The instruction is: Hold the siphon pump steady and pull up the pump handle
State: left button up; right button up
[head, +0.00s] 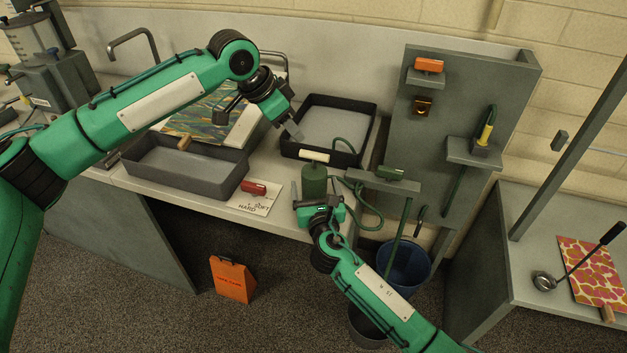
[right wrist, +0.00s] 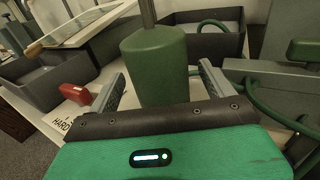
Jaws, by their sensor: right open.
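The siphon pump (head: 314,181) is a green cylinder standing upright near the front edge of the counter. Its cream pump handle (head: 314,156) is a crossbar close above the body. My right gripper (head: 316,196) is open at the pump from the front. In the right wrist view the pump body (right wrist: 155,62) stands between the two spread fingers, with gaps visible on both sides. The rod rises out of that view, and the handle is not seen there. My left gripper (head: 296,132) is above and left of the handle, apart from it; its jaw opening is unclear.
A dark tray (head: 288,150) with a green hose inside lies behind the pump. Another grey tray (head: 190,187) is at left, with a red block (head: 254,187) on a card before it. Green hose (head: 372,212) loops right of the pump, near a grey shelf panel (head: 440,120).

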aim_at(313, 180)
jog(key=shift+w+a, duration=0.15)
jog(key=shift+w, duration=0.6)
jog(key=shift+w+a, duration=0.1)
jog(key=shift+w, duration=0.65)
jog(key=c, duration=1.2)
